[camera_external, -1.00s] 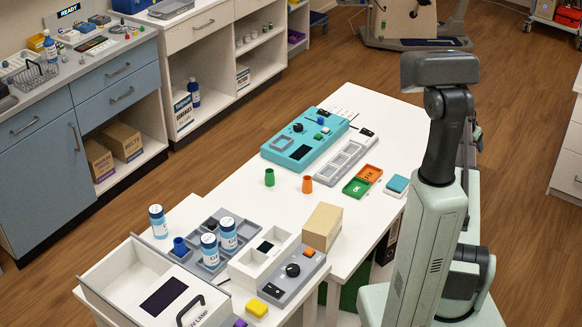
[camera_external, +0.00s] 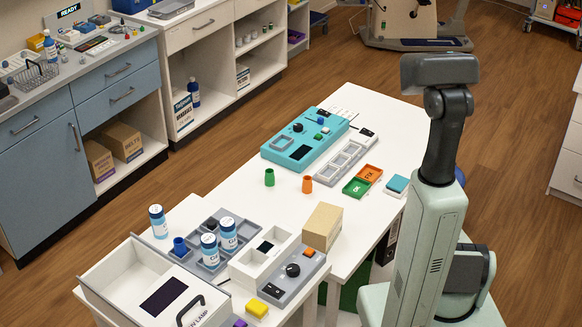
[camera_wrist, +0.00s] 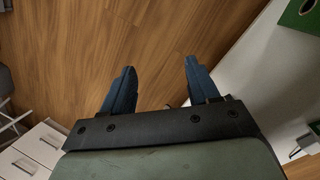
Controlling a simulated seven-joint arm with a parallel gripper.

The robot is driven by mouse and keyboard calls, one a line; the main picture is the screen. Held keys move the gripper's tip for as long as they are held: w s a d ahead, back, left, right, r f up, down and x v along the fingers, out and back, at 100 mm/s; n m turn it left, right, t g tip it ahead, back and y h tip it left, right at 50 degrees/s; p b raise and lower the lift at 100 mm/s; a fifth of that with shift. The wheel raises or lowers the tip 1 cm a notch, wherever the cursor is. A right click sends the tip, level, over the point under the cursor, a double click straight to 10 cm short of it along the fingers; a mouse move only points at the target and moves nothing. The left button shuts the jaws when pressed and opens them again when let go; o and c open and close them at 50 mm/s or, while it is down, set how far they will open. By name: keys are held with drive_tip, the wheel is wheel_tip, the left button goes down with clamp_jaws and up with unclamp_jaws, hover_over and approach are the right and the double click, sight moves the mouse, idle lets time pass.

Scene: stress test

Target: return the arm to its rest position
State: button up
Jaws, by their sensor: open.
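My gripper (camera_wrist: 158,80) shows in the wrist view with its two dark blue fingers apart and nothing between them. It hangs over the bare wooden floor (camera_wrist: 120,35), beside the side of the white table (camera_wrist: 230,70). In the external view my arm stands upright at the table's right edge, and the gripper itself is hidden behind it.
White drawers (camera_wrist: 38,145) stand at the lower left in the wrist view. Open floor lies between.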

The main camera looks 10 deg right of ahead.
drive_tip(key=s+a+f+g+y, duration=0.1)
drive_tip(key=s+a+f+g, duration=0.1)
drive_tip(key=s+a, duration=0.7)
drive_tip(key=s+a+f+n+g+y, duration=0.1)
drive_tip(key=s+a+f+g, duration=0.1)
drive_tip(key=s+a, duration=0.7)
drive_tip(key=s+f, duration=0.1)
drive_tip(key=s, duration=0.7)
drive_tip(key=shift+s+a+f+n, duration=0.3)
drive_tip(key=shift+s+a+f, duration=0.05)
drive_tip(key=shift+s+a, duration=0.05)
